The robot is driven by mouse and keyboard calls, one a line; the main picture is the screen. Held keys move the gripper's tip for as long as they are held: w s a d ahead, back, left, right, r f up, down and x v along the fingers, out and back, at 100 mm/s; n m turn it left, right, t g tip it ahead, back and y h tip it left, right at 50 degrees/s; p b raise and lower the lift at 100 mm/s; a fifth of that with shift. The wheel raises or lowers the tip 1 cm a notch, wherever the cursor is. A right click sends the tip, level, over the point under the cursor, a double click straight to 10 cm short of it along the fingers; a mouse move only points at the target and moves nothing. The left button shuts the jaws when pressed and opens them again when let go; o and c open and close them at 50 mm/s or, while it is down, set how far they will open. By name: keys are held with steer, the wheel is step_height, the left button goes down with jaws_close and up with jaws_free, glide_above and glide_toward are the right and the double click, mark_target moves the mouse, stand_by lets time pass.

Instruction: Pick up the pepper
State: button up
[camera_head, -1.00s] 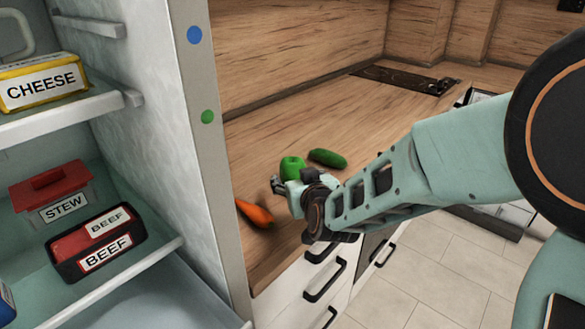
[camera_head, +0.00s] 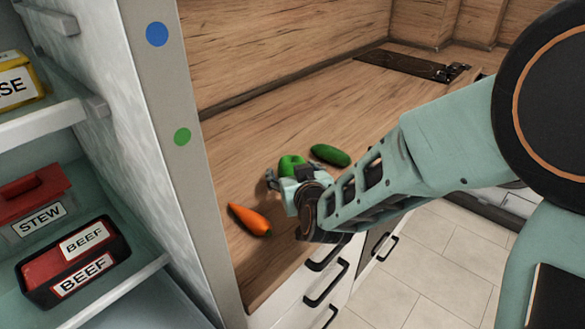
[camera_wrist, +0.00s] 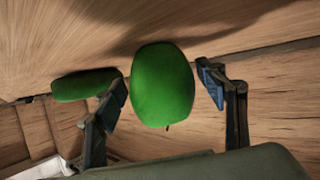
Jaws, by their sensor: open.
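The green pepper (camera_head: 290,163) lies on the wooden counter, partly hidden behind my gripper (camera_head: 280,184) in the head view. In the wrist view the pepper (camera_wrist: 162,85) is large and sits between the two spread fingers of my gripper (camera_wrist: 168,88). The fingers stand one on each side of it, and I see a gap at the right finger. The left finger is close to its edge; I cannot tell whether it touches.
A green cucumber (camera_head: 330,155) lies just behind the pepper and also shows at left in the wrist view (camera_wrist: 84,85). A carrot (camera_head: 250,219) lies in front. An open fridge with a beef container (camera_head: 75,262) stands at left. Drawers (camera_head: 322,282) are below the counter.

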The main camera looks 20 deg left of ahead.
steer(key=shift+s, duration=0.1)
steer(key=c, duration=1.4)
steer(key=shift+o, duration=0.2)
steer(key=shift+r, duration=0.1)
